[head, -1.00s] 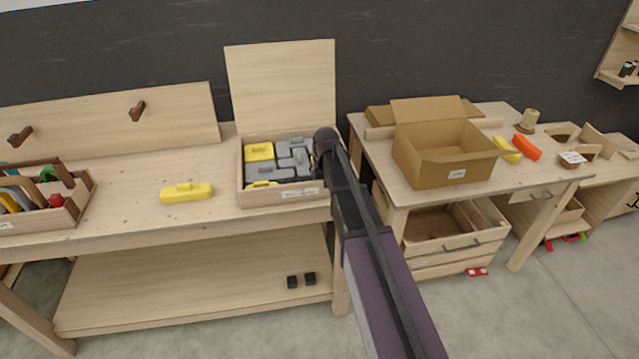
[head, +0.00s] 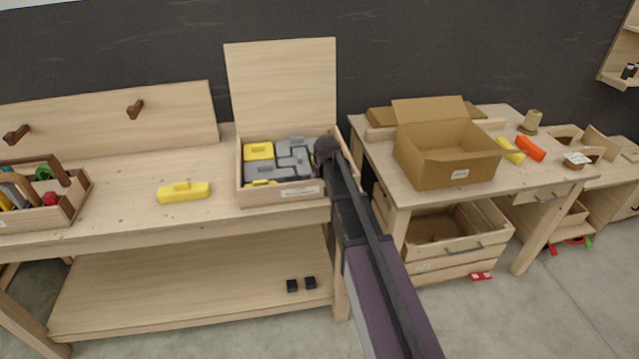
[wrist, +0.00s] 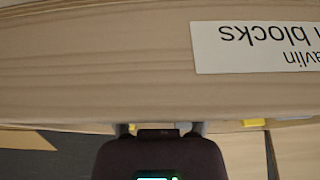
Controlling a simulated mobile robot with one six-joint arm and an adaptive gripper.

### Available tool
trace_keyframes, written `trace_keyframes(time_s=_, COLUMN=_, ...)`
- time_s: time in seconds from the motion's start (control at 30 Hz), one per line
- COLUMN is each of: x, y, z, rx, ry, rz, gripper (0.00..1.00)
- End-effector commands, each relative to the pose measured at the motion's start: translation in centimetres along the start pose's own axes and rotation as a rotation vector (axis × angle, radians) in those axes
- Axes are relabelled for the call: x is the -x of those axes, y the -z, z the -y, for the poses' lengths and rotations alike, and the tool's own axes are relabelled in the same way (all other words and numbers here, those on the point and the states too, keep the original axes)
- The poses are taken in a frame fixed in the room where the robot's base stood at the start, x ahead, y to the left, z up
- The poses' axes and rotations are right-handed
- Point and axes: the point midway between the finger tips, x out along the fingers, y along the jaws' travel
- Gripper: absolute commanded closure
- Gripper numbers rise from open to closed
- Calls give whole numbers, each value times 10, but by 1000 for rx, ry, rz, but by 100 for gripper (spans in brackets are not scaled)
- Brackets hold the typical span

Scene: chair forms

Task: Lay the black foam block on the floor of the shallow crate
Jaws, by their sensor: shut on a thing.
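My gripper (wrist: 160,129) shows at the bottom of the wrist view, with two grey fingertips either side of a dark thing, which I take to be the black foam block (wrist: 158,134); only a thin dark edge of it shows. In the head view my own arm hides the fingers and what they hold, at the right end of an open lidded wooden box (head: 283,194). A low slatted wooden crate (head: 463,250) stands under the right table and looks largely empty; it may be the shallow crate.
The lidded box holds grey and yellow blocks (head: 258,151); its label (wrist: 255,45) fills part of the wrist view. A yellow block (head: 184,192) lies on the bench. A cardboard box (head: 450,172) stands on the right table. Two small black pieces (head: 292,286) lie low down.

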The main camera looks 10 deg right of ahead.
Motion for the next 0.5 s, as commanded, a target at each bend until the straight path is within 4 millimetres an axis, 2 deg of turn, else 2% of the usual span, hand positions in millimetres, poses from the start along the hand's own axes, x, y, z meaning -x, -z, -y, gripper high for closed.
trace_keyframes(time_s=0.4, x=-3, y=-1, z=-1, rx=-1, ry=0, rz=0, gripper=53)
trace_keyframes(time_s=0.43, x=-3, y=-1, z=-1, rx=-1, ry=0, rz=0, gripper=27)
trace_keyframes(time_s=0.47, x=-2, y=-1, z=-1, rx=-1, ry=0, rz=0, gripper=18)
trace_keyframes(time_s=0.5, x=-2, y=-1, z=-1, rx=-1, ry=0, rz=0, gripper=16)
